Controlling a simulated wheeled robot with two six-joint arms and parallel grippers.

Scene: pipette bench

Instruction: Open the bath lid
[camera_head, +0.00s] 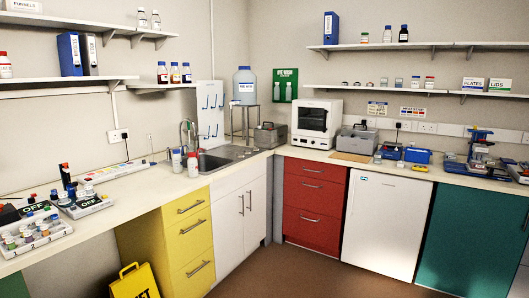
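Two grey box-shaped units stand on the counter, and I cannot tell for certain which is the bath. One grey box (357,141) stands right of the white oven-like cabinet, with a small raised part on its top. The other, a darker grey box (269,136) with a handle on top, stands in the corner by the sink. Both look closed, but they are too small to see the lid edges clearly. Neither of my grippers is in view, and nothing touches either box.
The white cabinet (315,123) stands between the boxes. Blue devices (417,155) and a blue stand (481,144) are farther right. A sink (219,157) is at the corner. A yellow floor sign (134,282) stands at lower left. The brown floor (300,275) ahead is clear.

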